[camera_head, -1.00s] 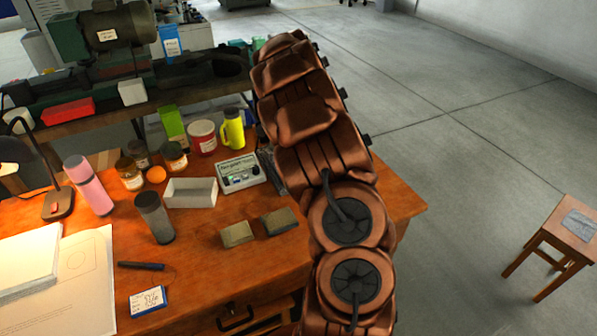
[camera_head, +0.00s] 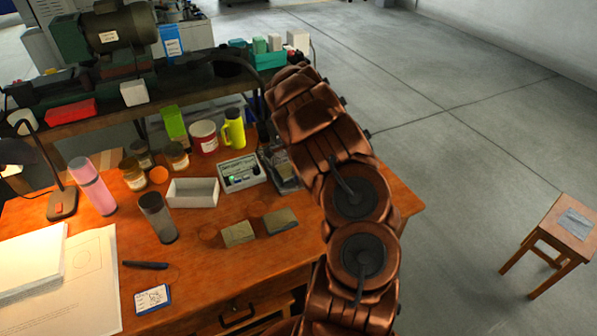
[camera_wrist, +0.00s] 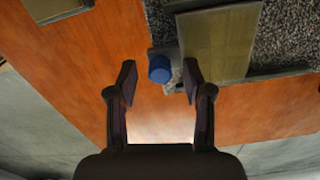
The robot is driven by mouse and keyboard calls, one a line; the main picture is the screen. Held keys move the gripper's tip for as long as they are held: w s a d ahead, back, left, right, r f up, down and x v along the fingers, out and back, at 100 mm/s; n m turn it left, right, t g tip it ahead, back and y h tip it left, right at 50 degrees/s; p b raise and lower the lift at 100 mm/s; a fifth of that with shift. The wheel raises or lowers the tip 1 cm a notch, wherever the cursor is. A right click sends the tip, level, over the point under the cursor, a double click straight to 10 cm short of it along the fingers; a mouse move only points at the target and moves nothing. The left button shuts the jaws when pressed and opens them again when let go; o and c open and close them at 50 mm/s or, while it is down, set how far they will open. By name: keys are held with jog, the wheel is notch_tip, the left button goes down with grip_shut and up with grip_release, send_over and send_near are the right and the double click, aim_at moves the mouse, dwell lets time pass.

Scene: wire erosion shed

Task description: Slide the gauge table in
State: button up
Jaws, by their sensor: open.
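In the wrist view, a flat olive-grey plate (camera_wrist: 222,42), likely the gauge table, lies over a dark speckled slab (camera_wrist: 285,30). A round blue knob (camera_wrist: 159,68) sits by the plate's left edge on a small grey piece. My gripper (camera_wrist: 158,80) is open, with one finger on each side of the knob in the picture. I cannot tell whether either finger touches it. In the head view, a grey slab-like piece (camera_head: 281,172) shows beside my arm at the desk's right part, mostly hidden. My gripper is hidden there behind the arm.
A stool (camera_head: 567,230) stands right on open floor.

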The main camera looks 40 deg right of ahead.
jog(key=shift+f, duration=0.1)
jog(key=shift+c, duration=0.4)
grip_shut()
